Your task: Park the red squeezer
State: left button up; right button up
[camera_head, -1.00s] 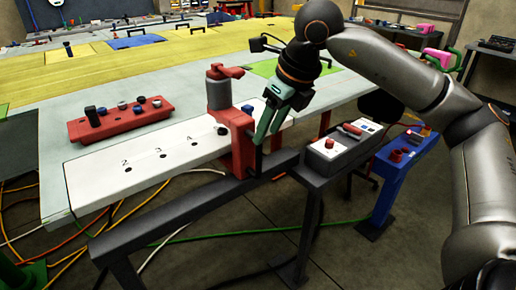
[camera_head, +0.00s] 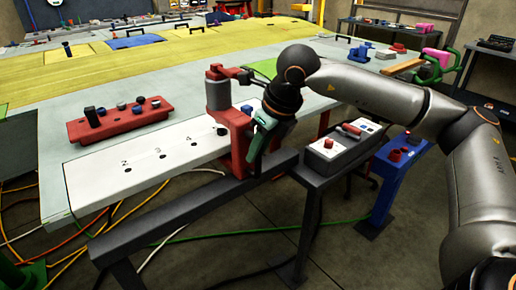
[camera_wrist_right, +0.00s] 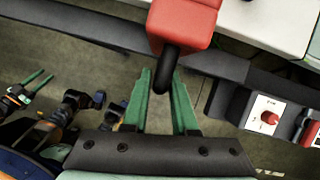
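The red squeezer (camera_head: 236,137), a red C-shaped body with a grey cylinder on top, stands on the dark rail at the right part of the white numbered panel (camera_head: 145,172). Its red body also shows at the top of the right wrist view (camera_wrist_right: 184,18), with a dark handle (camera_wrist_right: 166,66) pointing down from it. My right gripper (camera_head: 258,143) is at the squeezer's right side. Its green fingers (camera_wrist_right: 165,82) lie on either side of the handle; whether they press on it I cannot tell.
The dark rail (camera_head: 190,208) runs along the panel's front edge. A grey box with controls (camera_head: 336,150) stands right of the squeezer, and a blue stand (camera_head: 400,165) beyond it. A red block with several pegs (camera_head: 120,121) lies behind the panel. Cables cross the floor.

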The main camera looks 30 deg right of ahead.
grip_shut()
dwell(1.0)
